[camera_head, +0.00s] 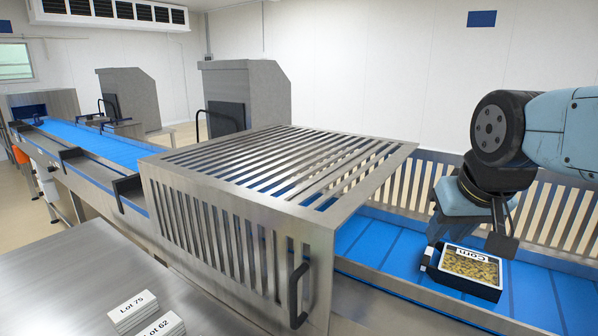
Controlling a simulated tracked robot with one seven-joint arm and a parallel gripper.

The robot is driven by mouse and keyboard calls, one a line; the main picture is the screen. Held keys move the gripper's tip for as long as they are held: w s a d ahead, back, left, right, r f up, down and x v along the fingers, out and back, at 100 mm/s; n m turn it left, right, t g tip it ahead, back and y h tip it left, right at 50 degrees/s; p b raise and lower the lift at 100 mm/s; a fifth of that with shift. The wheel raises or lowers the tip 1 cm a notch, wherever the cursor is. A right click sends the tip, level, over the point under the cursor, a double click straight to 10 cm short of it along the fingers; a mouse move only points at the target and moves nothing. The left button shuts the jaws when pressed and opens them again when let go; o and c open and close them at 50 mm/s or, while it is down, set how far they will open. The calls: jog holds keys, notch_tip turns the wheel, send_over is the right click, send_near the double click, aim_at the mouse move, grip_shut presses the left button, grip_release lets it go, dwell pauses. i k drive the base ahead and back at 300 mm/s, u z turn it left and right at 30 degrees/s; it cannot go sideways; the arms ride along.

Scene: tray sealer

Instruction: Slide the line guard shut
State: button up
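The line guard (226,246) is a slatted steel hood over the middle of the blue conveyor. Its black upright handle (297,296) is on the near side at its right end. The belt (378,243) to the right of the guard is uncovered. A dark tray labelled Corn (470,268), filled with yellow pieces, is on that open stretch. My gripper (466,246) points down at the tray, right of the guard and apart from its handle. One finger is at the tray's left side and the other near its far right. Whether they press on the tray cannot be told.
A slatted steel fence (540,212) runs behind the open belt. A steel table (75,270) at the front left bears white blocks marked Lot 75 (132,311) and Lot 62 (162,328). Grey machine housings (245,85) stand behind the line.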

aim_at(316, 229)
jog(key=u, duration=0.05)
jog(key=k, duration=1)
jog(key=u, duration=0.45)
jog(key=i, duration=0.3)
jog(key=u, duration=0.15)
